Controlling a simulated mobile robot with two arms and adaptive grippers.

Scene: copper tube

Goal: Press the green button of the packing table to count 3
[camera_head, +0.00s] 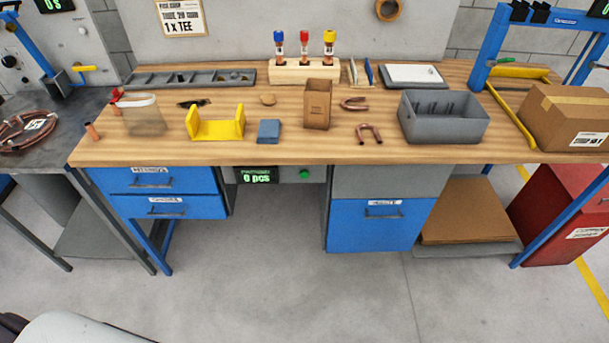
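The green button (305,174) is a small round knob on the grey panel under the front edge of the packing table (270,152). A dark counter display (257,175) left of the button reads "0 pcs" in green. The panel sits between the left blue drawers and the right blue drawer cabinet. Neither gripper shows in the head view. A pale rounded shape at the bottom left edge is not clear enough to tell.
Blue drawers (168,207) stand left of the panel and a blue cabinet (378,226) right of it. Open floor (285,260) lies in front.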

